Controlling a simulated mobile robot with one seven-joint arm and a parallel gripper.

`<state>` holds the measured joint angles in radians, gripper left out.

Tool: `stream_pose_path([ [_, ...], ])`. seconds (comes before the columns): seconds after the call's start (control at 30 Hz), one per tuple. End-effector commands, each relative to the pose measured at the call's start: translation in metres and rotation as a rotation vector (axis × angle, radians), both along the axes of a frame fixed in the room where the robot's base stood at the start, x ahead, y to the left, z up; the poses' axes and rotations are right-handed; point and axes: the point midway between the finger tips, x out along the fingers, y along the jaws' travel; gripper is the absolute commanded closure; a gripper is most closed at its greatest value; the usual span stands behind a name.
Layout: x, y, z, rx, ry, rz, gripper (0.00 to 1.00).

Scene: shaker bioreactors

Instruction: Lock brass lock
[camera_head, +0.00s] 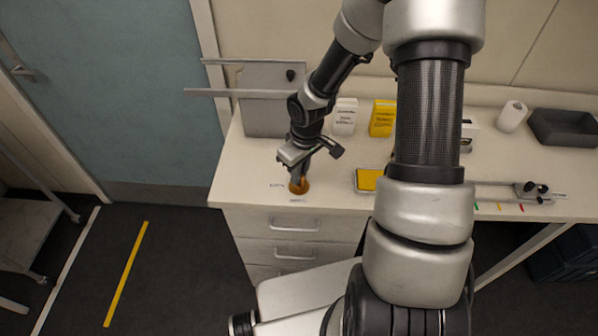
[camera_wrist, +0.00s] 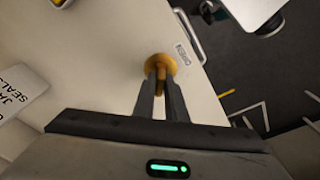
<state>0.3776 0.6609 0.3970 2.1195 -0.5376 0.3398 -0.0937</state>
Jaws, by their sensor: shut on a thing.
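The brass lock (camera_head: 299,187) is a small round golden-brown piece on the white counter, near its front edge at the left. It also shows in the wrist view (camera_wrist: 160,63), with a raised part between my fingertips. My gripper (camera_head: 301,178) points down at it and is shut on that raised part. In the wrist view the two dark fingers (camera_wrist: 160,84) come together on it. The fingers hide part of the lock, and I cannot tell which way it is turned. A small printed label (camera_wrist: 184,54) lies beside it, toward the counter's edge.
A grey metal box (camera_head: 262,110) stands behind my gripper. A white box (camera_head: 344,117) and a yellow box (camera_head: 382,118) stand at the back. A yellow-topped tray (camera_head: 367,180) lies to the right. Drawers (camera_head: 294,225) are below the counter. Floor is open at the left.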

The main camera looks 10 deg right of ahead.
Motion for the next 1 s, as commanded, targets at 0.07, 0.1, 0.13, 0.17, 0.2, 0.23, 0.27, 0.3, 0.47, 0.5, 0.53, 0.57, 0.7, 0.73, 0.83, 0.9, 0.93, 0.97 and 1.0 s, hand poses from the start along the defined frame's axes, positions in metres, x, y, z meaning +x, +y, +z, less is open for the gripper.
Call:
stream_pose_path([
  [0.07,-0.0069,-0.0001,-0.0059,0.000,0.018,-0.001,1.00],
  [0.1,-0.0070,-0.0001,-0.0058,0.000,0.018,-0.001,1.00],
  [0.13,-0.0070,-0.0002,-0.0056,0.000,0.018,0.001,1.00],
  [0.17,-0.0070,-0.0003,-0.0052,0.000,0.019,0.006,1.00],
  [0.2,-0.0071,-0.0003,-0.0046,0.001,0.019,0.016,1.00],
  [0.23,-0.0071,-0.0003,-0.0040,0.000,0.019,0.027,1.00],
  [0.27,-0.0070,-0.0004,-0.0035,0.000,0.019,0.042,1.00],
  [0.3,-0.0070,-0.0002,-0.0031,0.001,0.019,0.064,1.00],
  [0.47,-0.0072,-0.0004,-0.0029,0.001,0.019,0.156,1.00],
  [0.5,-0.0073,-0.0005,-0.0030,0.001,0.020,0.178,1.00],
  [0.53,-0.0074,-0.0006,-0.0033,0.001,0.020,0.195,1.00],
  [0.57,-0.0075,-0.0007,-0.0035,0.001,0.020,0.210,1.00],
  [0.7,-0.0070,-0.0005,-0.0056,0.003,0.018,0.381,1.00],
  [0.73,-0.0069,-0.0006,-0.0056,0.002,0.017,0.399,1.00],
  [0.83,-0.0071,-0.0007,-0.0057,0.001,0.017,0.420,1.00],
  [0.9,-0.0071,-0.0006,-0.0057,0.001,0.018,0.419,1.00],
  [0.93,-0.0072,-0.0007,-0.0058,0.001,0.018,0.419,1.00],
  [0.97,-0.0072,-0.0007,-0.0058,0.001,0.018,0.418,1.00],
  [1.0,-0.0072,-0.0007,-0.0058,0.001,0.018,0.420,1.00],
])
